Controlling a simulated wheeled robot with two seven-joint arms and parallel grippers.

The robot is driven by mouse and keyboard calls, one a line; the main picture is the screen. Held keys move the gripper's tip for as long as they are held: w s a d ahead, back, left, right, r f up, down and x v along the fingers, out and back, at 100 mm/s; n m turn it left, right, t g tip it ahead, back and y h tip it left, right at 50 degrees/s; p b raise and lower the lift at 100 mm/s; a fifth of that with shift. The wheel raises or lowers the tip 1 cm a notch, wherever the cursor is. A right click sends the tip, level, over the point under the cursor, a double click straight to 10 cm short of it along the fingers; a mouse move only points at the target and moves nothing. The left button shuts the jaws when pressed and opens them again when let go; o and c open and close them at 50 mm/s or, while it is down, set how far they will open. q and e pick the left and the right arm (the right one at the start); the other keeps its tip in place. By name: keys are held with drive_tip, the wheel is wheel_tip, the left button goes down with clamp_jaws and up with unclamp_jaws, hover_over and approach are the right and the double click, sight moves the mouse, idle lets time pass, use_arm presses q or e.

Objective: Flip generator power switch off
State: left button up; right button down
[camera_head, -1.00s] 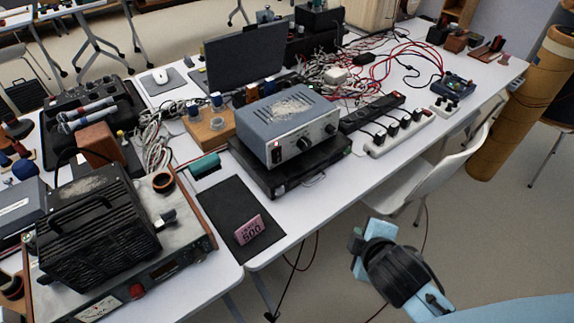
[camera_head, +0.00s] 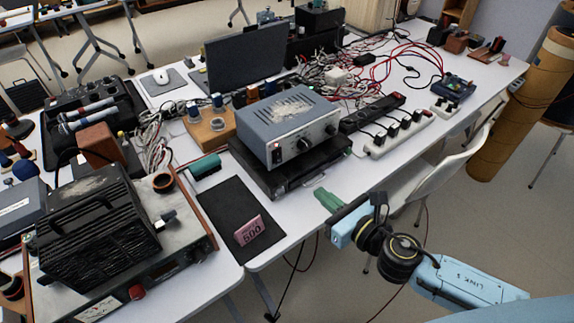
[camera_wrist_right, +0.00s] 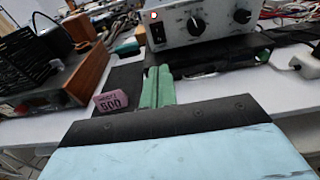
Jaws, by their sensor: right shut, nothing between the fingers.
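The generator (camera_head: 290,120) is a blue-grey box with knobs on its front panel, standing on a flat black unit on the table. Its front panel also shows in the right wrist view (camera_wrist_right: 220,27). A small red light (camera_wrist_right: 154,15) and a dark switch (camera_wrist_right: 158,35) sit at the panel's left end; which way the switch is set I cannot tell. My right gripper (camera_head: 325,198) has green fingers, shut and empty, in front of the generator near the table's front edge. In the right wrist view the fingers (camera_wrist_right: 158,80) point toward the switch end, apart from it. My left gripper is out of view.
A pink 500 block (camera_head: 248,231) stands on a black mat (camera_head: 225,208) left of my right gripper. A power strip (camera_head: 400,138) with plugs lies right of the generator. A white chair (camera_head: 440,180) stands at the table's front. A black ribbed unit (camera_head: 95,235) is at left.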

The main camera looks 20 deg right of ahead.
sight(280, 160)
drive_tip(key=x, duration=1.3)
drive_tip(key=shift+w+a, duration=0.1)
drive_tip(key=shift+w, duration=0.35)
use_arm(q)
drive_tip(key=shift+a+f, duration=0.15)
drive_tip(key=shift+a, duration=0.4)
use_arm(e)
drive_tip(key=shift+f, duration=0.1)
